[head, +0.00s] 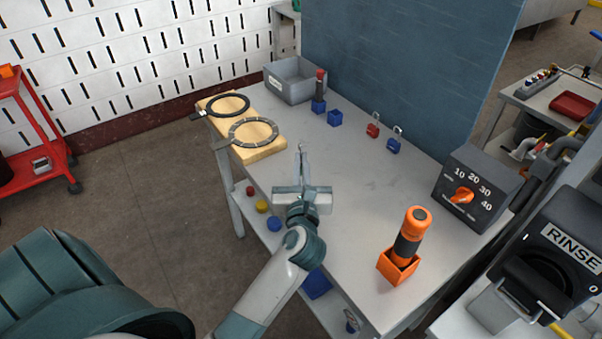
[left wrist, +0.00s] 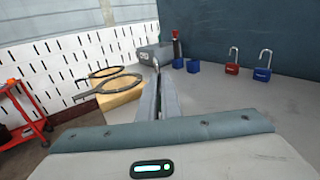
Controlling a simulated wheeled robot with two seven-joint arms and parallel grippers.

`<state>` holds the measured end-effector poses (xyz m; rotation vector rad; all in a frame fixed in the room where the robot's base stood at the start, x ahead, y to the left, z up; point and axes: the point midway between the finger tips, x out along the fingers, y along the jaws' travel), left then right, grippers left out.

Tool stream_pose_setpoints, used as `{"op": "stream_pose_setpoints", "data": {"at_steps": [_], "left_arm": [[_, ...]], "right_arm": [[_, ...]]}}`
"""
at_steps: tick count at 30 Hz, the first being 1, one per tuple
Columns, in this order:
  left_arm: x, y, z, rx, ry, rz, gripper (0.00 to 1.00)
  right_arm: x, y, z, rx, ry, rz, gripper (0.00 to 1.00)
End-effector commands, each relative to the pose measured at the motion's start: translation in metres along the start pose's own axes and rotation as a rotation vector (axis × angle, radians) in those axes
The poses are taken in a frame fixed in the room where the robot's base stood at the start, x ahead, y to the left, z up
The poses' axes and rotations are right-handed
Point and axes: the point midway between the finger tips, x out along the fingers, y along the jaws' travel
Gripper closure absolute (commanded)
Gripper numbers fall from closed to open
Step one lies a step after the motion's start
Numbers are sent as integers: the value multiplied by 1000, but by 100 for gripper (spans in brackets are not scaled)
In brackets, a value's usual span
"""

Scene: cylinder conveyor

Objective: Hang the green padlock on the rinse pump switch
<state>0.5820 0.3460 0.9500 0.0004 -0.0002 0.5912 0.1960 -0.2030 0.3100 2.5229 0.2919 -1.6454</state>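My left gripper (head: 302,155) is over the table's left-middle part, its fingers close together. A thin metal loop like a padlock shackle shows at its fingertips, also in the left wrist view (left wrist: 156,66). The fingers hide the body, so no green shows. My right gripper is not in view.
A red padlock (head: 373,130) and a blue padlock (head: 394,146) stand on the grey table (head: 345,205). An orange-black cylinder (head: 408,240) in an orange holder and a dial box (head: 478,188) stand between gripper and switch. Two rings (head: 253,121) lie on a wooden block. A blue panel rises behind.

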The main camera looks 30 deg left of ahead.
Motion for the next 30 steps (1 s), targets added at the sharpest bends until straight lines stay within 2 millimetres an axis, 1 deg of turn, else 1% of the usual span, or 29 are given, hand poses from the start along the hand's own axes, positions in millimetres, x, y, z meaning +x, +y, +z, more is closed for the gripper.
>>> {"op": "stream_pose_setpoints", "data": {"at_steps": [11,21,24,30], "left_arm": [[1,0,-2,-1,0,0,100],[1,0,-38,2,1,0,100],[1,0,-41,0,0,0,100],[1,0,-40,-1,-1,0,100]], "right_arm": [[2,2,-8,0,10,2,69],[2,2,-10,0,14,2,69],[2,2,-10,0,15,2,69],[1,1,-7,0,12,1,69]]}}
